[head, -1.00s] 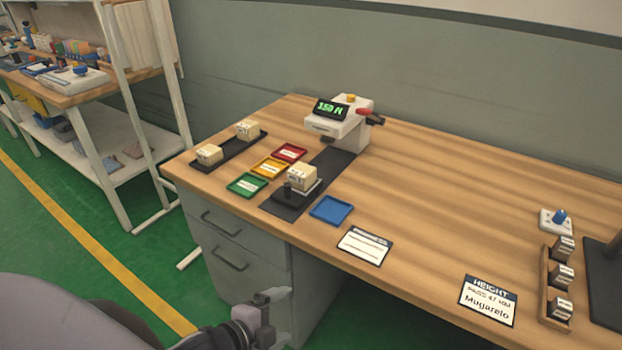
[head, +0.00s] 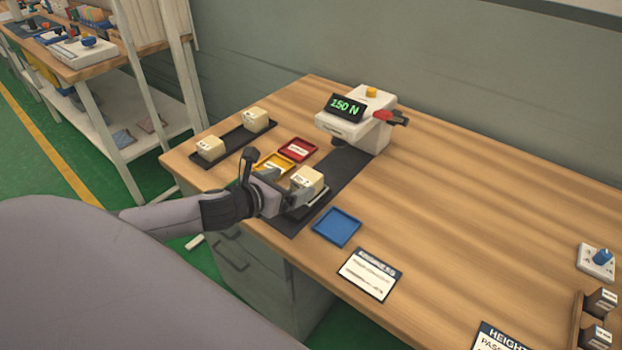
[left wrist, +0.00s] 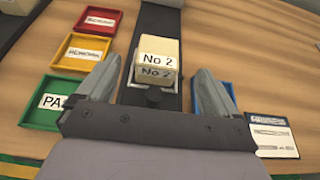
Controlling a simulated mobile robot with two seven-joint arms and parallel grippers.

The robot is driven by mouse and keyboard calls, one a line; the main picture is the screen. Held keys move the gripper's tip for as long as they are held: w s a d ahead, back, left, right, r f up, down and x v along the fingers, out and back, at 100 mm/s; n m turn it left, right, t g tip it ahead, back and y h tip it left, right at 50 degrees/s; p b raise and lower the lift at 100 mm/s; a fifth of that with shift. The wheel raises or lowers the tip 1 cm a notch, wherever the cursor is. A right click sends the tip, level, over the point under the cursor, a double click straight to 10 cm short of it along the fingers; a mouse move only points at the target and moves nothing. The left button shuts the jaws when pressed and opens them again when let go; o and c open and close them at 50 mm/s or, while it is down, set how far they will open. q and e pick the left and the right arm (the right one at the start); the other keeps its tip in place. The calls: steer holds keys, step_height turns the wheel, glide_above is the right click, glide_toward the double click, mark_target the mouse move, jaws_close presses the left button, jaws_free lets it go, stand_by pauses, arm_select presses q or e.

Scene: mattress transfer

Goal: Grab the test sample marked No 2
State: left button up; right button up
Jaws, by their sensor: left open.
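The sample marked No 2 (left wrist: 157,62) is a cream block with a white label. In the head view the block (head: 307,180) is partly hidden by my left gripper (head: 288,188). My left gripper is open; in the left wrist view its fingers (left wrist: 150,90) are spread to either side in front of the block. My right gripper is not seen.
Two more cream blocks sit on a black tray (head: 233,143) at the left. Yellow (head: 268,164), red (head: 298,149), green (left wrist: 40,108) and blue (head: 337,226) trays lie around the stand. The white tester (head: 352,125) reads 150 N. The table's middle right is clear.

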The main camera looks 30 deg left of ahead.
mark_target(303, 179)
arm_select(q)
steer(key=shift+p+x, duration=0.35)
steer(key=shift+x, duration=2.6)
steer(key=shift+a, duration=0.1)
steer(key=c, duration=1)
